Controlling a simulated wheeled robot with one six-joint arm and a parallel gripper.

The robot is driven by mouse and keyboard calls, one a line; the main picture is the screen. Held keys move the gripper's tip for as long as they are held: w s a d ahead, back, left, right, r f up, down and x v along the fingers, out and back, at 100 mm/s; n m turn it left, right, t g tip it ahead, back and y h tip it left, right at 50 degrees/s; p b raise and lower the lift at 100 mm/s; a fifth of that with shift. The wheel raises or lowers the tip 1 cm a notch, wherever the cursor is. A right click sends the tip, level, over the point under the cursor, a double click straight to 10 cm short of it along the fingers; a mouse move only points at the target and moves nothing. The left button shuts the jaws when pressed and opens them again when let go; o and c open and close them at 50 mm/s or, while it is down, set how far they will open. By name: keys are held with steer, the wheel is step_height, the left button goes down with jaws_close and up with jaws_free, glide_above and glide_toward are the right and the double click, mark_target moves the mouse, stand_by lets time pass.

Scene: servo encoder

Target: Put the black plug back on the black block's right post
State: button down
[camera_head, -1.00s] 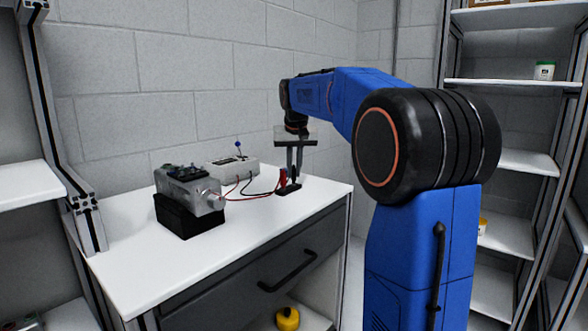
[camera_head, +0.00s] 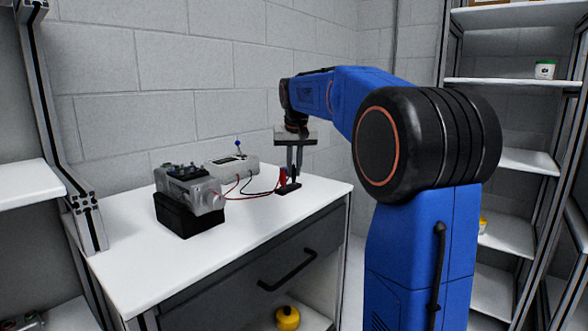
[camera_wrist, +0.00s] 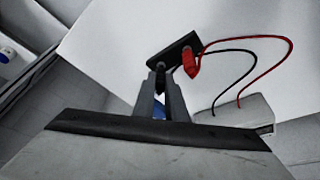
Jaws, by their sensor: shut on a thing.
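The black block (camera_head: 288,189) lies on the white bench top near its right edge, and it also shows in the wrist view (camera_wrist: 172,52). A red plug (camera_head: 282,179) stands at the block's left in the head view; it also shows in the wrist view (camera_wrist: 190,63). My gripper (camera_head: 295,168) points down over the block's right side, shut on the black plug (camera_wrist: 160,78). The fingers show in the wrist view (camera_wrist: 160,74) with the plug between them. The plug's lower end is at the block; I cannot tell whether it sits on the post.
A grey motor unit (camera_head: 190,188) on a black base stands at the bench's left. A white box (camera_head: 232,166) with a blue-tipped lever stands behind it. Red and black wires (camera_head: 250,193) run toward the block. The bench front is clear.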

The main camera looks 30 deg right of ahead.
steer(key=shift+f, duration=0.15)
stand_by(0.4)
steer(key=c, duration=1.7)
jaws_free()
steer(key=shift+r, duration=3.5)
